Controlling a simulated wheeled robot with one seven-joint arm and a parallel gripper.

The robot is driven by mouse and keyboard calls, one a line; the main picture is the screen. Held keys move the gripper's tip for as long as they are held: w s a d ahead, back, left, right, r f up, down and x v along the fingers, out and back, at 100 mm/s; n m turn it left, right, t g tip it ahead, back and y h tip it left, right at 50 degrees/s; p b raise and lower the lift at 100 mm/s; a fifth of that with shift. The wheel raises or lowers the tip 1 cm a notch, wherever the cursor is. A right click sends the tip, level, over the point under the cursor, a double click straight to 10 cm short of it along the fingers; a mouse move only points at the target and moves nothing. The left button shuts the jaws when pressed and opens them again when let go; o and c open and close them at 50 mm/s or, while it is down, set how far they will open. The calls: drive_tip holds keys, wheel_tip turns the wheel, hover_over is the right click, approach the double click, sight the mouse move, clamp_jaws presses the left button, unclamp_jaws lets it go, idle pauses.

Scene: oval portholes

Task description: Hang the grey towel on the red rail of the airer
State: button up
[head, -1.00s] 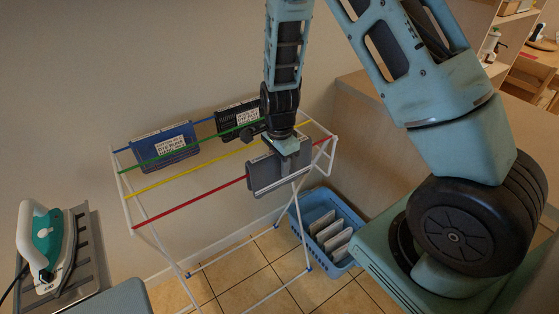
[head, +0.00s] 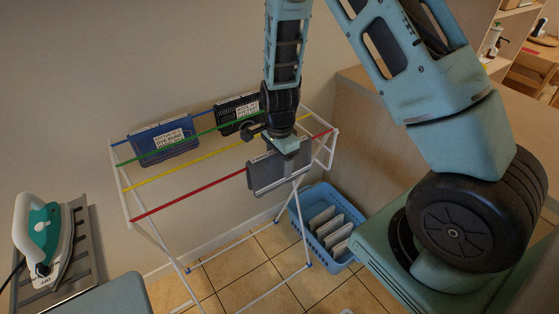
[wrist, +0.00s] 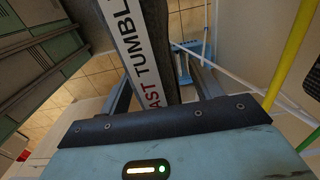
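The grey towel (head: 278,176) is a stiff-looking folded panel at the right part of the red rail (head: 190,202) of the white airer (head: 126,205). The rail meets the towel's left edge a little below its top; I cannot tell whether the towel straddles the rail or is in front of it. My gripper (head: 285,146) is above the towel and shut on its top. In the wrist view the towel, with a white lettered label (wrist: 140,50), lies between my two fingers (wrist: 165,85). The fingertips are mostly hidden there.
A blue towel (head: 165,142) and a black towel (head: 236,114) hang at the back. The green rail (head: 190,143) and yellow rail (head: 170,175) run parallel. A blue basket (head: 338,255) stands below right. An iron (head: 45,235) rests at left.

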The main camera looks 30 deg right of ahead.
wheel_tip(320, 180, up, 18)
drive_tip(key=shift+f+b, duration=0.25)
drive_tip(key=shift+b, duration=0.05)
drive_tip(key=s+a+r+n+y, duration=0.1)
drive_tip(key=s+a+r+n, duration=0.1)
drive_tip(key=s+a+n, duration=1.65)
drive_tip(key=s+n, duration=0.5)
drive_tip(key=n, duration=0.2)
drive_tip(key=shift+s+a+r, duration=0.2)
drive_tip(key=shift+r, duration=0.1)
